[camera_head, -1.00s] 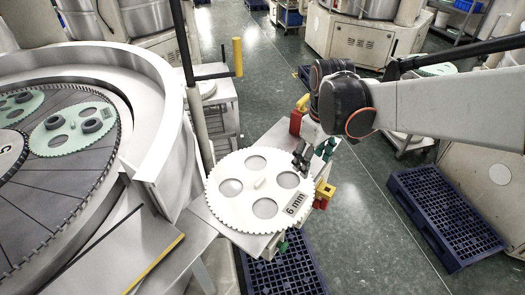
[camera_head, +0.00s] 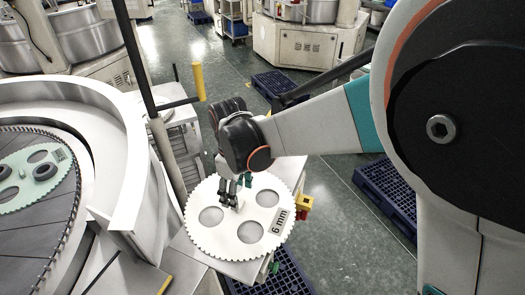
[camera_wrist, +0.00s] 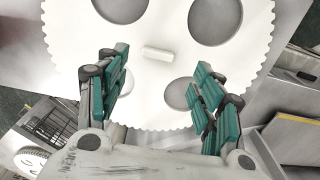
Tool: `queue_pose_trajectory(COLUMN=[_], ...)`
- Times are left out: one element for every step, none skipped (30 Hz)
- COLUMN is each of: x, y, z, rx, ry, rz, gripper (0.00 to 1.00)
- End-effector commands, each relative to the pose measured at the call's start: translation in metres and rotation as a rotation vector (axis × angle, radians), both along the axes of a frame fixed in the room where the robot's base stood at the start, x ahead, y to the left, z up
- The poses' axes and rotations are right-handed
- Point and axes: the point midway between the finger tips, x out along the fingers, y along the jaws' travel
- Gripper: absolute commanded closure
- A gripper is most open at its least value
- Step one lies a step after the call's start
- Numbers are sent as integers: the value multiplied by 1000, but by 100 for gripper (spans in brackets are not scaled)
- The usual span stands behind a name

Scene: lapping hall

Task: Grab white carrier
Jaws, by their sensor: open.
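The white carrier (camera_head: 228,236) is a flat toothed disc with several round holes and a "6 mm" label. It lies on a small metal table beside the large round machine. In the wrist view the carrier (camera_wrist: 168,100) fills the upper middle, with a short white handle (camera_wrist: 157,53) standing near its centre. My gripper (camera_head: 234,188) is above the carrier in the head view. In the wrist view my gripper (camera_wrist: 160,80) is open, its teal-padded fingers apart on either side below the handle. Nothing is between the fingers. Whether the fingertips touch the disc cannot be told.
The round lapping machine (camera_head: 110,110) with its raised pale rim stands close on the left, holding green carriers (camera_head: 35,175). A dark post rises beside the table. A yellow post (camera_head: 199,82) stands behind. Blue pallets (camera_head: 388,190) lie on the floor at right and below the table.

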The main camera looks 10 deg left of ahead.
Motion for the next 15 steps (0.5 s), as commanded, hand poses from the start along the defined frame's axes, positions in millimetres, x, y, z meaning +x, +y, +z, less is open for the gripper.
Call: queue_pose_trajectory(x=[1,1,1,2,2,2,3,3,3,3,3,3,3,3,3], y=[0,0,-1,-1,-1,-2,-2,-2,-2,-2,-2,-2,-2,-2,-2], z=[-4,-6,-11,-16,-20,-27,-31,-35,-41,-44,-46,-49,-51,-52,-53], rx=[0,0,0,0,0,0,0,0,0,0,0,0,0,0,0], ry=[0,0,0,0,0,0,0,0,0,0,0,0,0,0,0], rz=[-1,-1,-1,-1,-1,-2,-2,-2,-1,-1,-1,-1,-1,-1,-1], gripper=[39,39,39,39,39,39,39,39,39,39,39,39,39,39,39])
